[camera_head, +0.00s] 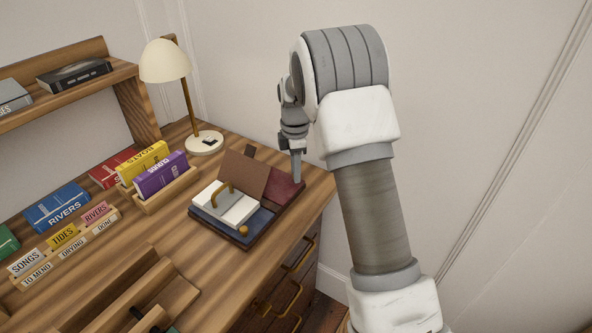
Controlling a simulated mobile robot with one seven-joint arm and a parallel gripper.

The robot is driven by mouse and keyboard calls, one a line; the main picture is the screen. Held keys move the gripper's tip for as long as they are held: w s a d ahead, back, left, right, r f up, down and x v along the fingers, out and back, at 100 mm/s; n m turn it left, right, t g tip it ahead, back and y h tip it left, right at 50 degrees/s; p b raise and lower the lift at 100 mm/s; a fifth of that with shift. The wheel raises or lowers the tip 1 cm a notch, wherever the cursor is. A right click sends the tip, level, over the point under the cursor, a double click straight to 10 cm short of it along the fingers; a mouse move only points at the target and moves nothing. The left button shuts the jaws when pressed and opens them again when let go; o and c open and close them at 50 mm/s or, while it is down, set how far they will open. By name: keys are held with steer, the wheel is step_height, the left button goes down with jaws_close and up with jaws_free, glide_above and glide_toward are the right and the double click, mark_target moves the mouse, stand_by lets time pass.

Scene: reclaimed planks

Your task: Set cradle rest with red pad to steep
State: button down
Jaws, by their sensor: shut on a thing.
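The cradle (223,236) is a dark wooden stand on the desk near its right edge. Its rest with the red pad (287,187) is at the right, lying low and looking nearly flat. A blue pad (255,228) is at the left and front. A brown board (244,173), apparently a book cover, stands tilted between white pages and the red pad. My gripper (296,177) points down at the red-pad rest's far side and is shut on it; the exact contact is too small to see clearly.
A grey weight with a brass handle (219,203) sits on the pages. A lamp (205,142) stands behind. Upright books (161,176) and a label rack (64,240) are left. An open wooden compartment (135,300) is at front left. The desk's right edge is close.

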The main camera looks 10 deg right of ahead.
steer(key=shift+s+a+r+t+h+b, duration=0.35)
steer(key=shift+a+r+t+h+b, duration=0.1)
steer(key=shift+r+t+h, duration=0.1)
steer(key=shift+s+a+r+t+h+b, duration=0.3)
steer(key=shift+r+t+h+b, duration=0.15)
steer(key=shift+t, duration=0.1)
steer(key=s+a+r+t+h+b, duration=0.1)
steer(key=t+h+b, duration=0.1)
steer(key=b, duration=0.1)
steer(key=shift+s+a+r, duration=0.25)
steer(key=shift+s+a, duration=0.05)
steer(key=shift+s+a+r+t+h+b, duration=0.2)
steer(key=shift+r+t+h+b, duration=0.25)
steer(key=shift+b, duration=0.4)
steer(key=c, duration=0.7)
jaws_free()
steer(key=shift+s, duration=0.1)
steer(key=p+v, duration=0.5)
steer(key=v, duration=1.2)
steer(key=shift+a, duration=0.15)
